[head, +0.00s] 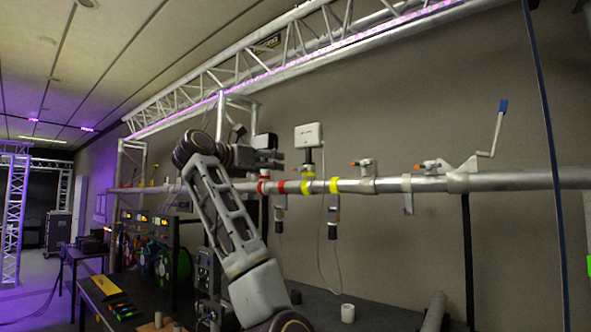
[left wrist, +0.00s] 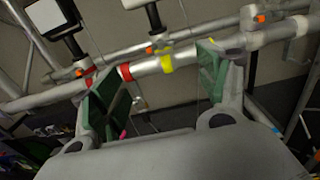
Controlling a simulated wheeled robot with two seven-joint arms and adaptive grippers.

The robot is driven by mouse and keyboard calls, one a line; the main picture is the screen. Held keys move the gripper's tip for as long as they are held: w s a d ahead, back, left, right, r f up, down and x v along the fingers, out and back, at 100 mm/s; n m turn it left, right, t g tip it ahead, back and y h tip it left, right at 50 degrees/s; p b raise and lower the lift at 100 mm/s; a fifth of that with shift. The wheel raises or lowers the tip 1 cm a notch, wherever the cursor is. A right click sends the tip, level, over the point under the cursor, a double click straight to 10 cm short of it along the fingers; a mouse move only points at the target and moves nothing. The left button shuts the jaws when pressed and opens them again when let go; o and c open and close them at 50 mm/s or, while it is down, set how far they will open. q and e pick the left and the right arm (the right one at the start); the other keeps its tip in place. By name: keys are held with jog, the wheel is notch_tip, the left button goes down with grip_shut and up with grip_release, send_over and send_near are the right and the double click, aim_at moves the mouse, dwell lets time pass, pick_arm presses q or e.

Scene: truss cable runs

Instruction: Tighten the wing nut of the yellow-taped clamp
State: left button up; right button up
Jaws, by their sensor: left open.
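The yellow-taped clamp (head: 321,186) sits on a horizontal silver pipe between two yellow tape bands, with a white box-shaped fixture above it. In the left wrist view a yellow band (left wrist: 167,63) shows, with an orange-tipped wing nut (left wrist: 151,50) just above it. My left gripper (head: 282,160) is left of this clamp and near pipe height in the head view. In the left wrist view its green-padded fingers (left wrist: 158,72) are spread wide and empty, with the yellow band between them in the picture. The right finger hides part of the pipe. My right gripper is not visible.
A red-taped clamp (head: 272,187) is close by on the left of the pipe (head: 400,184). Untaped clamps with orange-tipped nuts (head: 366,168) are to the right. Fixtures and cables hang below. A blue cable (head: 548,130) crosses the far right.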

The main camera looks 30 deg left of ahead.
aim_at(297, 168)
pick_arm(q)
jog(key=w+p, duration=0.1)
jog(key=w, duration=0.3)
jog(key=w+p, duration=0.2)
jog(key=w, duration=0.3)
jog(key=w+d+p, duration=0.1)
jog(key=w, duration=0.3)
jog(key=shift+w, duration=0.35)
jog(key=c, duration=1)
